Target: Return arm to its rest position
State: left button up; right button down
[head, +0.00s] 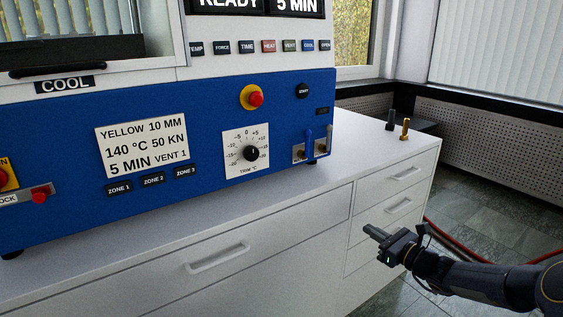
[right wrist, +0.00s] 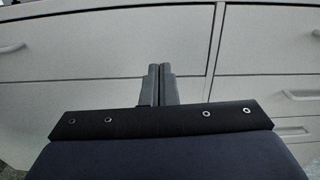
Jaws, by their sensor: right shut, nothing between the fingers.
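My right gripper (head: 372,233) is at the lower right of the head view, its arm coming in from the right edge. It hangs in front of the white cabinet's drawers, below the counter top, and touches nothing that I can see. In the right wrist view its two fingers (right wrist: 158,84) are shut together with nothing between them, pointing at the drawer fronts. My left gripper is not in view.
The white cabinet (head: 290,222) carries a blue press (head: 215,130) with a red knob (head: 255,98), a trim dial and blue and grey levers at its right end. A brass-coloured fitting (head: 405,130) stands at the counter's back right. Red hoses (head: 470,246) lie behind my arm.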

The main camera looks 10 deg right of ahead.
jog(key=s+a+r+n+g+y, duration=0.1)
jog(key=s+a+r+n+g, duration=0.25)
jog(key=s+a+n, duration=0.55)
jog(key=s+a+r+n+g, duration=0.3)
jog(key=s+a+n+g, duration=0.2)
jog(key=s+a+n, duration=0.45)
jog(key=s+d+f+n+g+h, duration=0.1)
jog(key=s+d+f+n+h, duration=0.15)
jog(key=s, duration=0.45)
jog(key=s+d+f+n+h, duration=0.1)
jog(key=s+f+n, duration=0.1)
jog(key=s+n, duration=0.3)
jog(key=s+d+f+n+g+h, duration=0.1)
jog(key=s+f+n+h, duration=0.1)
jog(key=s, duration=0.6)
notch_tip(320, 180, up, 29)
jog(key=p, duration=2.9)
jog(key=shift+d, duration=0.25)
jog(key=shift+w, duration=0.1)
